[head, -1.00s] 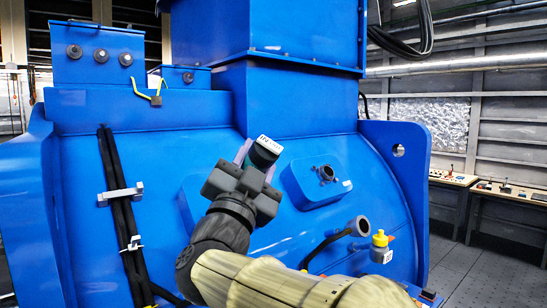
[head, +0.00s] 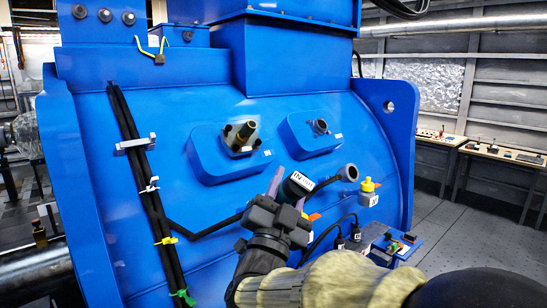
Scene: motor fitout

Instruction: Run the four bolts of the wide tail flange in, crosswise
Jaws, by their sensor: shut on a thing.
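A flange (head: 240,138) with a brass-coloured stub and dark bolt heads at its edge sits on the left raised blue pad of the housing. I cannot tell how far each bolt is in. A smaller dark fitting (head: 320,127) sits on the right pad. I cannot tell for certain which is the wide tail flange. My gripper (head: 288,190) is below and right of the left flange, apart from it. Its pale purple fingers are shut on a dark cylindrical tool (head: 293,184) with a white label, whose lettering is only partly readable.
A small blue tray (head: 402,246) holds parts. Black cables (head: 150,187) run down the housing's left. Workbenches (head: 500,153) stand right; the floor between is clear.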

